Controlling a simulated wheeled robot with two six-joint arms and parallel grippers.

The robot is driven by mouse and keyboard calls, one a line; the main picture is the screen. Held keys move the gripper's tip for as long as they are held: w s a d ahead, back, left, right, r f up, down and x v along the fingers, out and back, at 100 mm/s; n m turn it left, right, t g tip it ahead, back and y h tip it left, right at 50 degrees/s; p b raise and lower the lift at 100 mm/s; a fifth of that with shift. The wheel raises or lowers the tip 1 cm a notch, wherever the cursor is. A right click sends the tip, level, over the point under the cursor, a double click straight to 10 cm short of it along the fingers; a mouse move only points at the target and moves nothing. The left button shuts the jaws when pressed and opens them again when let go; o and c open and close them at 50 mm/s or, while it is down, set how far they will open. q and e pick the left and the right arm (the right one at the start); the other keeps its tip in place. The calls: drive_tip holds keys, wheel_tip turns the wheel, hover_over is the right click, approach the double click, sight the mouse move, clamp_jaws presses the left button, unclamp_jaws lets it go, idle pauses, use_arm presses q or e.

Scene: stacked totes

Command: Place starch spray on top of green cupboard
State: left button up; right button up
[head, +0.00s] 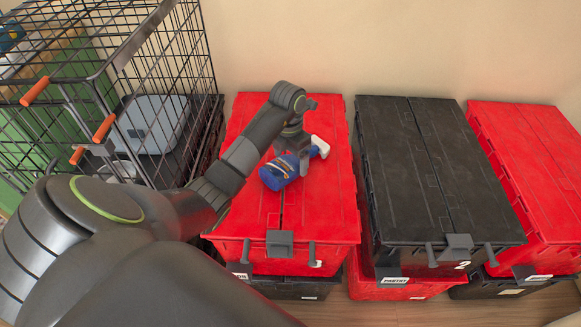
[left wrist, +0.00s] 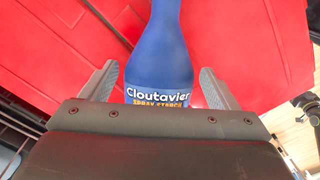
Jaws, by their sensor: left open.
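The starch spray (head: 280,174) is a blue bottle with a white spray head, lying on the left red tote's lid. In the left wrist view the bottle (left wrist: 160,55) shows its "Cloutavier Spray Starch" label. My left gripper (head: 297,152) is over the bottle and partly covers it. In the left wrist view the open fingers (left wrist: 160,78) stand on either side of the bottle, with a gap at each side. The green cupboard (head: 45,130) is at the far left, behind the wire cage. My right gripper is not in view.
A black wire cage (head: 170,60) with orange handles stands left of the totes, with a grey-blue box (head: 152,124) inside. The left red tote (head: 255,215), a black tote (head: 405,170) and another red tote (head: 535,150) stand in a row on lower totes, against the wall.

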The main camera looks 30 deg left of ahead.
use_arm(q)
drive_tip(key=shift+f, duration=1.2)
drive_tip(key=c, duration=1.1)
drive_tip(key=shift+r, duration=0.1)
drive_tip(key=shift+c, duration=0.8)
